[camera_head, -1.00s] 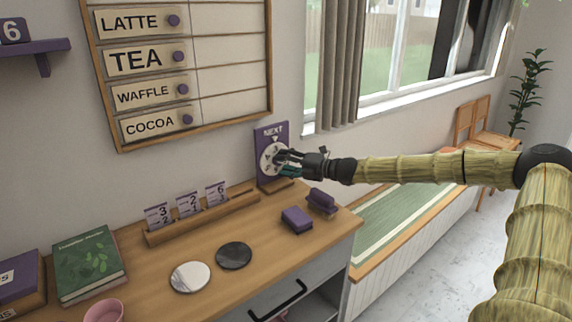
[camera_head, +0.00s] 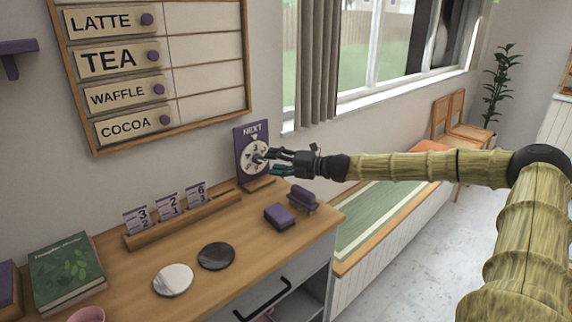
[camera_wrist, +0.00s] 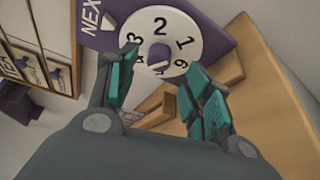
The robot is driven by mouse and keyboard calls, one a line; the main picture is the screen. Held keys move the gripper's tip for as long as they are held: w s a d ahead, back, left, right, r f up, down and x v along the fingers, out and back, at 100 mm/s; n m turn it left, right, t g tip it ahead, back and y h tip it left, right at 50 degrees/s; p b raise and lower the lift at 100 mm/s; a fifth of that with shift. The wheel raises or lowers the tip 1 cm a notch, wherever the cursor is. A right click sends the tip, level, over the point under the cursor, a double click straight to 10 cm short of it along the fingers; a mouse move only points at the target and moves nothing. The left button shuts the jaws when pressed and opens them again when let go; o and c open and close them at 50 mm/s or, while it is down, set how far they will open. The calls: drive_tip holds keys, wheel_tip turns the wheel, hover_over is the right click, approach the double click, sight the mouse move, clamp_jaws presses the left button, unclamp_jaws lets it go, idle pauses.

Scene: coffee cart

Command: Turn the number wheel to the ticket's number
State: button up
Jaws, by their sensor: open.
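The number wheel (camera_head: 250,150) is a white disc with black numbers and a purple knob (camera_wrist: 158,53), on a purple NEXT board (camera_head: 240,168). In the wrist view the wheel (camera_wrist: 165,22) shows 2, 1 and 6. A 3, partly covered by a finger, seems nearest the white pointer (camera_wrist: 108,22). My gripper (camera_head: 272,162) is open at the wheel's right; in the wrist view my gripper (camera_wrist: 158,75) has its fingers apart below the knob, holding nothing. Number cards (camera_head: 136,220) (camera_head: 168,207) (camera_head: 196,195) stand in a wooden rail (camera_head: 185,222); which is the ticket I cannot tell.
A purple block (camera_head: 279,216) and a purple holder (camera_head: 302,198) sit on the counter below my gripper. A white disc (camera_head: 173,280) and a black disc (camera_head: 216,256) lie farther left, near a green book (camera_head: 66,270). The menu board (camera_head: 208,75) hangs above.

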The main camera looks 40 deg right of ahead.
drive_tip(key=shift+v, duration=0.9)
drive_tip(key=shift+v, duration=0.95)
